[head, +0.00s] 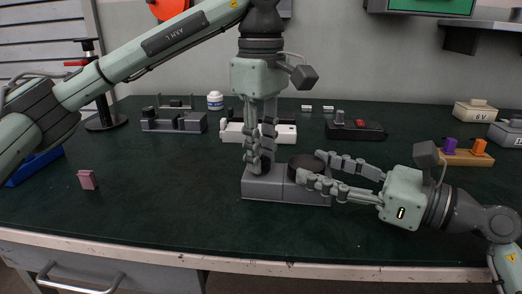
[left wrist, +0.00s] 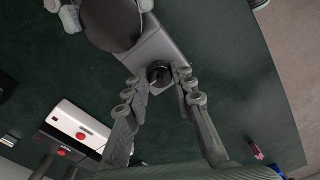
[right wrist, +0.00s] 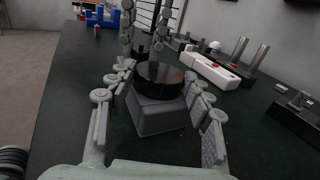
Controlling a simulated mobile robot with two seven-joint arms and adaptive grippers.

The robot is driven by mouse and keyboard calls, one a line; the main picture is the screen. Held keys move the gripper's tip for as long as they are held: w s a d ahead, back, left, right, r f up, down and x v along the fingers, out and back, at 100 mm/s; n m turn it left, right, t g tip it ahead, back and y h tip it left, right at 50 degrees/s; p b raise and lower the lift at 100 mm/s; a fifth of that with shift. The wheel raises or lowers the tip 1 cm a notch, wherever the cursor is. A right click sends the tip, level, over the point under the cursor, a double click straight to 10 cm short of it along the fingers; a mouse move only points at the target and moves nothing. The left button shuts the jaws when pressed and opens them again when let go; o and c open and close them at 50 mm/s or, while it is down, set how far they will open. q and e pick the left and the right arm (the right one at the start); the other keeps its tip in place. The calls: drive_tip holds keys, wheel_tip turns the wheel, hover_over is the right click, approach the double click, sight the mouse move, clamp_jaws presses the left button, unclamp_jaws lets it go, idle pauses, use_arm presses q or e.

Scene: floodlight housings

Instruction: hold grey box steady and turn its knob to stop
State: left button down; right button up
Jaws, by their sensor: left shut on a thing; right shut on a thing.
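The grey box (head: 262,192) stands on the dark green bench top. A wide dark round disc (right wrist: 160,75) sits on the box's other end. My left gripper (head: 262,160) comes down from above, its fingers shut on either side of the small knob. My right gripper (head: 310,168) reaches in from the right, low, its fingers shut on either side of the disc. How the pads touch is partly hidden. The box looks level.
A white box (head: 284,134) and a grey fixture (head: 174,123) stand behind. A black box with a red button (head: 354,130) is back right. A wooden block with purple and orange knobs (head: 468,156) is further right. A pink block (head: 87,180) lies left. The front bench is clear.

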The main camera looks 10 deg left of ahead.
idle(0.4)
use_arm(q)
drive_tip(key=c, duration=1.5)
unclamp_jaws()
drive_tip(key=shift+c, duration=0.2)
drive_tip(key=shift+r, duration=0.1)
wheel_tip(320, 180, up, 12)
use_arm(e)
drive_tip(key=o, duration=1.3)
